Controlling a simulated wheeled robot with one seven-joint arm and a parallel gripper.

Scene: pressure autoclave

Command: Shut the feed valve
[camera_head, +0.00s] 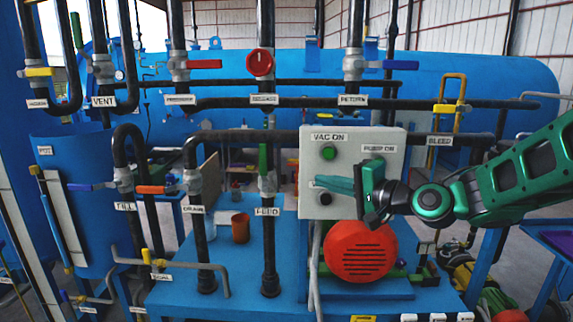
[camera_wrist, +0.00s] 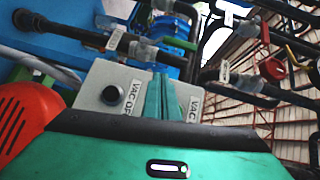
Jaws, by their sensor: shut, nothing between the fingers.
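The feed valve (camera_head: 267,184) sits on a dark vertical pipe in the middle of the head view, above a label reading FEED (camera_head: 267,211). Its green handle (camera_head: 264,160) points straight up, in line with the pipe. In the wrist view a green handle (camera_wrist: 180,43), which looks like the same one, lies beyond the fingertips. My gripper (camera_head: 318,183) is shut and empty, with its green fingers pointing left in front of the grey control box. The fingertips are to the right of the valve and a little below the handle, apart from it. The fingers also show in the wrist view (camera_wrist: 160,97).
The grey control box (camera_head: 340,150) with a green button (camera_head: 329,153) stands behind my gripper. A red motor (camera_head: 361,250) is below it. The drain valve (camera_head: 193,184) with an orange handle is left of the feed pipe. A horizontal pipe (camera_head: 300,137) runs above.

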